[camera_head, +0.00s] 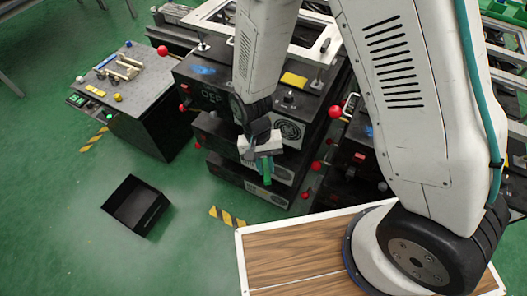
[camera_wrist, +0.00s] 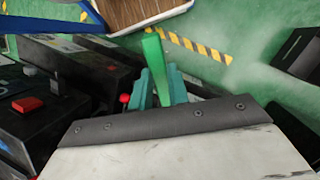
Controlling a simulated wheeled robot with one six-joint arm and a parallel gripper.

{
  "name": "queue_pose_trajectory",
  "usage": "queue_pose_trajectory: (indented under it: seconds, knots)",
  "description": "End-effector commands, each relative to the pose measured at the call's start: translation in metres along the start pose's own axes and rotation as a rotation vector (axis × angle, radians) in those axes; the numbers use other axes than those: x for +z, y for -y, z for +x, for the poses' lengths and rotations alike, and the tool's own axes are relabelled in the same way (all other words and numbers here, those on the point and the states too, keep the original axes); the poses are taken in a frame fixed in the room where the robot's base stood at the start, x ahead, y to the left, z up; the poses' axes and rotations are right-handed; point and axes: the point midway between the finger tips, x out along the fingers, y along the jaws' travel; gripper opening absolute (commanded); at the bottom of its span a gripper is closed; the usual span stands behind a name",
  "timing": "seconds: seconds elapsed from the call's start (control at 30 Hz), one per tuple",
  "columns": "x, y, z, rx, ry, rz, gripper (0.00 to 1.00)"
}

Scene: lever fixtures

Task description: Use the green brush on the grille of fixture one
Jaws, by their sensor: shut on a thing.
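My gripper (camera_head: 262,160) hangs in front of the middle black fixture (camera_head: 215,100) in the head view. In the wrist view its teal fingers (camera_wrist: 160,84) are shut on the green brush (camera_wrist: 153,55), which sticks out beyond them. The brush's bristles cannot be made out. A round grille (camera_head: 290,130) shows on the fixture's front, just right of my gripper and apart from it in the picture. I cannot read a label saying which fixture is number one. My arm hides part of the fixture's top and front.
Red-knobbed levers (camera_head: 335,111) stick out around the fixtures. A grey table (camera_head: 135,75) with small parts stands at the left. An open black bin (camera_head: 137,206) lies on the green floor. A wood-topped surface (camera_head: 290,255) is near my base.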

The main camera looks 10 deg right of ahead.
Motion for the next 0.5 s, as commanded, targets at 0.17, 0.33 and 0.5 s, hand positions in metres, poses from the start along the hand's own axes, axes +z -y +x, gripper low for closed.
queue_pose_trajectory:
  seconds: [0.17, 0.33, 0.5]
  knots:
    - [-0.007, -0.008, 0.007, -0.001, -0.002, -0.001, 0.00]
    - [-0.021, -0.017, 0.004, -0.002, -0.002, 0.001, 0.00]
    - [-0.035, -0.026, 0.001, -0.002, -0.002, 0.002, 0.00]
